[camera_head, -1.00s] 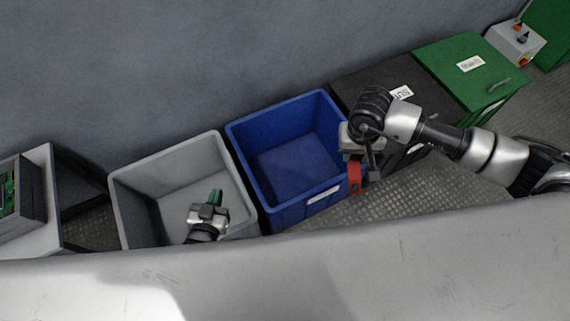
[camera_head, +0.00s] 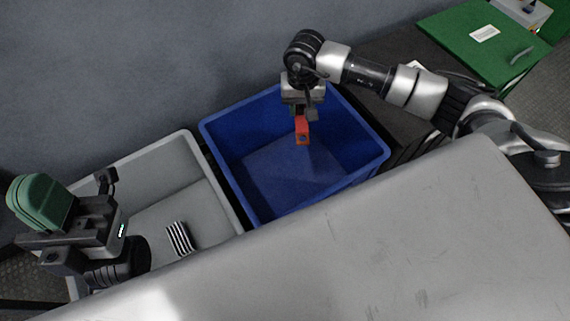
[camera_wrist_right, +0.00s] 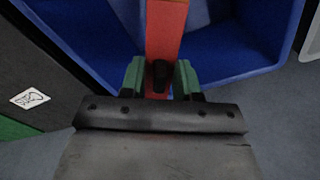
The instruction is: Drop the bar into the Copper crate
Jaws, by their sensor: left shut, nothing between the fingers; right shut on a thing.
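The red bar (camera_head: 303,131) hangs from my right gripper (camera_head: 302,112) above the inside of the blue crate (camera_head: 377,158). In the right wrist view the bar (camera_wrist_right: 166,28) is between the green fingers of that gripper (camera_wrist_right: 160,78), which are shut on it, with the blue crate (camera_wrist_right: 285,28) below. No name can be read on the blue crate, so I cannot tell from it whether it is the Copper crate. My left gripper (camera_head: 40,205), with green fingers, is shut and empty above the left part of the grey crate (camera_head: 215,180).
A striped grey-black piece (camera_head: 180,239) lies in the grey crate. A black bin (camera_head: 395,45) and a green bin (camera_head: 490,58) stand right of the blue crate. A grey surface (camera_head: 330,250) fills the foreground. The wall is behind the crates.

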